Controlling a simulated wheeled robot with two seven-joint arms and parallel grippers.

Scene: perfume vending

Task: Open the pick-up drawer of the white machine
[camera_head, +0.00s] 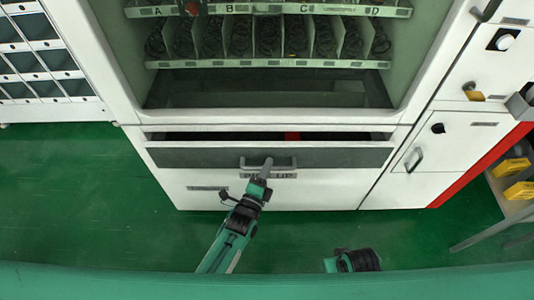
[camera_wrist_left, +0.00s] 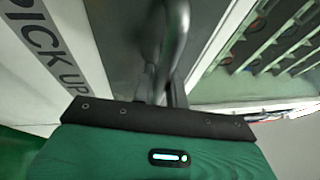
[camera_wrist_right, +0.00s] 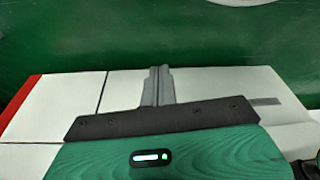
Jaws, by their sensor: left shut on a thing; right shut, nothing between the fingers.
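The white machine (camera_head: 300,195) stands ahead, with its pick-up drawer (camera_head: 210,156) low on its front. The drawer's grey front stands out from the machine, and a dark gap shows above it. My left gripper (camera_head: 264,175) is shut on the drawer handle (camera_head: 248,165). The left wrist view shows the curved handle (camera_wrist_left: 178,35) between the fingers (camera_wrist_left: 162,88), beside a "PICK UP" label (camera_wrist_left: 50,45). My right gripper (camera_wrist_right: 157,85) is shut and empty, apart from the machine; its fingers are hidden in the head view.
A small red thing (camera_head: 292,136) shows in the drawer gap. Shelves with dark spirals (camera_head: 267,38) are above. A white rack (camera_head: 45,60) stands at left, and a grey stand with yellow items (camera_head: 516,190) at right. The green floor (camera_head: 110,190) before the machine is clear.

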